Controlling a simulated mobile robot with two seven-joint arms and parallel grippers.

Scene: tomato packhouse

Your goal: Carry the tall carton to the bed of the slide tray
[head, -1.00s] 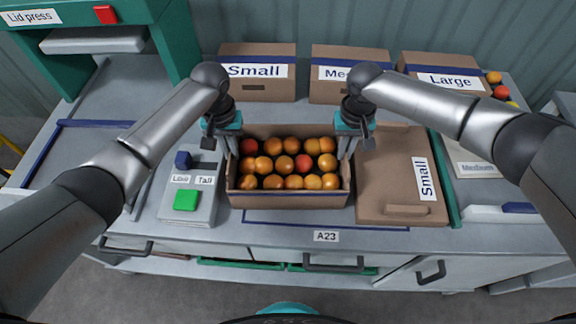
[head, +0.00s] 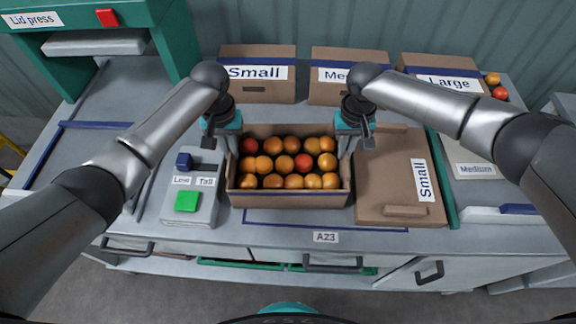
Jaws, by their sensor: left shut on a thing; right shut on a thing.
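An open cardboard carton (head: 290,200) full of red and orange tomatoes stands on the bench at the middle. My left gripper (head: 232,148) is shut on its left wall, and my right gripper (head: 345,148) is shut on its right wall. The carton looks level; I cannot tell whether its base touches the bench. The slide tray is not clearly identifiable; a grey bed with blue edge strips (head: 95,124) lies at the left, below the green lid press (head: 100,45).
A control box (head: 188,203) with Low and Tall labels stands close left of the carton. A flat cardboard piece marked Small (head: 390,175) lies close right. Boxes marked Small (head: 257,90), partly hidden Me... (head: 348,92) and Large (head: 440,62) line the back.

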